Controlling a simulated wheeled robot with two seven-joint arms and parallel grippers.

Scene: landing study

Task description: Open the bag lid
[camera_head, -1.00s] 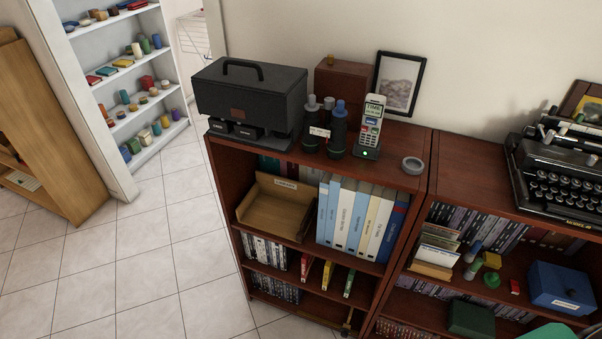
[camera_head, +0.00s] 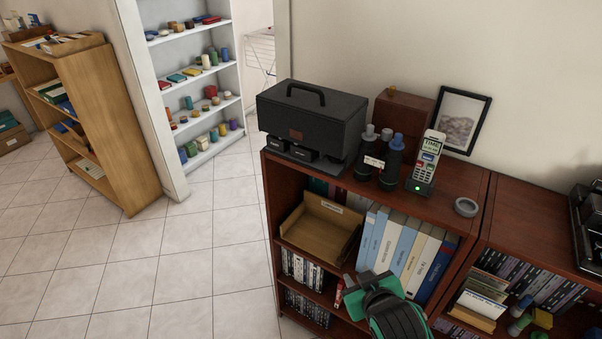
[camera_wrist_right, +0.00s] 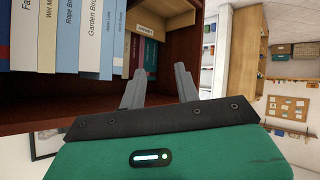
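The bag (camera_head: 312,120) is a dark grey, boxy case with an arched handle (camera_head: 306,93) on its top. It stands at the left end of the dark red bookshelf's top in the head view, and its lid looks shut. My right gripper (camera_head: 362,280) is in front of the shelf's books, below and to the right of the bag, well apart from it. In the right wrist view its two grey fingers (camera_wrist_right: 158,85) are spread with nothing between them. The bag is not identifiable in the wrist view. My left gripper is in neither view.
Two dark bottles (camera_head: 391,158), a cordless phone (camera_head: 427,162), a brown box (camera_head: 402,110) and a picture frame (camera_head: 462,120) stand right of the bag. A grey ring (camera_head: 466,207) lies near the shelf's front edge. Tiled floor (camera_head: 190,260) is free at the left.

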